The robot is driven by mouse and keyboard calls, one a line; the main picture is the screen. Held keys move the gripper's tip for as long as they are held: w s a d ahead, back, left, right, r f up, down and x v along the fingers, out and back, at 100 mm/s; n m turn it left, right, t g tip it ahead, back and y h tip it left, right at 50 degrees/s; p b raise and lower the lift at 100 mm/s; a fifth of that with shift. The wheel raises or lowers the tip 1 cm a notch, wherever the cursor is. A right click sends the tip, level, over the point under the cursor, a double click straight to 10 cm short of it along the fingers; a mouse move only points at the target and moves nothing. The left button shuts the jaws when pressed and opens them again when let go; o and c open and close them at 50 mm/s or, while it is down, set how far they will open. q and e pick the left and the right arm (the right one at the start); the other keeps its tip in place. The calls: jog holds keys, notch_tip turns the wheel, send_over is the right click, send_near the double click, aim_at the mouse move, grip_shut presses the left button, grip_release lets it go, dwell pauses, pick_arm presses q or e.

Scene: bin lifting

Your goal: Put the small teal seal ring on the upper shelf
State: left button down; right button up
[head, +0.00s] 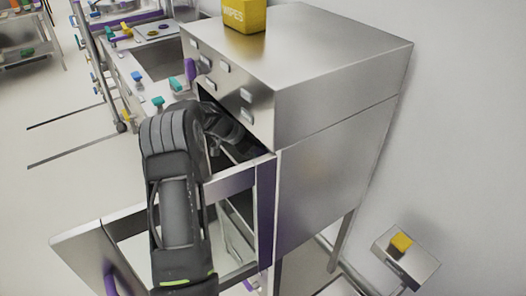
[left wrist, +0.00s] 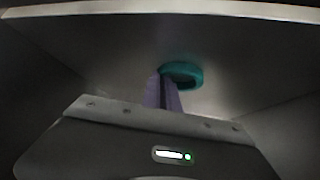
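The teal seal ring (left wrist: 182,75) shows in the left wrist view in front of a grey metal surface. My left gripper (left wrist: 162,84) has purple fingers close together, with their tips on the ring's left rim, so it looks shut on the ring. Whether the ring also touches the metal surface is unclear. In the head view my left arm reaches into the dark opening of a steel cabinet (head: 340,125). The ring and fingertips are hidden there. I cannot tell which surface inside is the upper shelf. My right gripper is not in view.
The cabinet's open door (head: 90,262) with a purple handle stands at the lower left. A yellow wipes box (head: 244,15) sits on the cabinet top. A bench with a sink (head: 165,62) is behind left. A small metal box (head: 408,265) is at the lower right.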

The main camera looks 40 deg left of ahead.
pick_arm(q)
jog(key=shift+f, duration=0.1)
jog(key=c, duration=1.6)
grip_release()
jog(key=shift+r, duration=0.2)
jog(key=shift+s+a+r, duration=0.2)
jog(key=b+v, duration=0.3)
jog(key=v, duration=0.8)
jog(key=shift+s+r, duration=0.1)
